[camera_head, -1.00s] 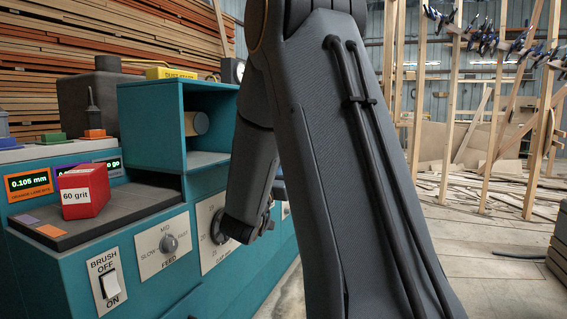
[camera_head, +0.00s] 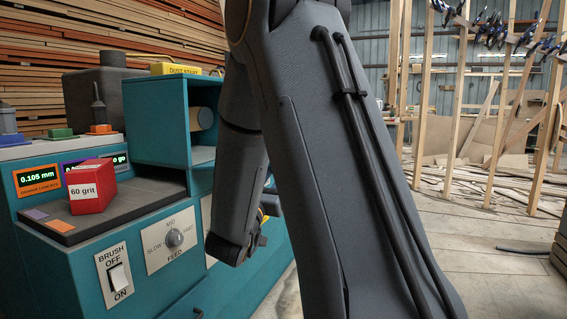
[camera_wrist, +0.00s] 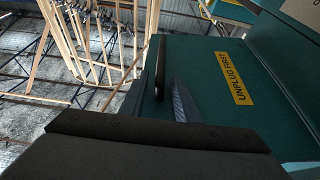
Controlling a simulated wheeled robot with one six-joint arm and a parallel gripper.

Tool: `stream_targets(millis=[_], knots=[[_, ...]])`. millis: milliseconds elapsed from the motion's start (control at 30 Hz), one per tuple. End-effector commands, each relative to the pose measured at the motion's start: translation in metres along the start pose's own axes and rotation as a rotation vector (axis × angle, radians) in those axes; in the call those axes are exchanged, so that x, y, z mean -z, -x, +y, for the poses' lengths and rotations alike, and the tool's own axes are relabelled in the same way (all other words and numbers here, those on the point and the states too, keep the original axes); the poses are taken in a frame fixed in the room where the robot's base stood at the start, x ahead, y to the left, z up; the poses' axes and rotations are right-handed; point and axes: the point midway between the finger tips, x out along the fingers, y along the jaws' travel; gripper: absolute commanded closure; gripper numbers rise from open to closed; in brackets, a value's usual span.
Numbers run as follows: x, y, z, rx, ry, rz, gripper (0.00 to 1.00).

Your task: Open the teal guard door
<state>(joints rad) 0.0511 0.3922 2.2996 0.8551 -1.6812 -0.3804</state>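In the wrist view, a dark teal panel (camera_wrist: 213,60) with a yellow "UNPLUG FIRST" label (camera_wrist: 237,78) fills the right half; it appears to be the guard door, and it looks closed. A dark upright handle bar (camera_wrist: 160,68) stands out along its left part. My gripper (camera_wrist: 159,98) is open, with one finger on each side of the handle's lower end; I cannot tell whether either finger touches it. In the head view, my arm hides the gripper and the handle. The teal machine (camera_head: 155,110) stands left of my arm there.
A red "60 grit" box (camera_head: 91,187) lies on the machine's dark ledge. A brush switch (camera_head: 118,278) and feed knob (camera_head: 174,238) are on its front. Timber frames (camera_head: 458,100) and scattered boards stand right. The floor (camera_head: 480,260) at lower right is mostly clear.

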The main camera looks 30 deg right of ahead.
Motion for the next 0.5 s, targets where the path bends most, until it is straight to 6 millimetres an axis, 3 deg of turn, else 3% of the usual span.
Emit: stream_targets(millis=[500], knots=[[0.0005, 0.0108, 0.0, 0.0, -0.001, 0.002, 0.71]])
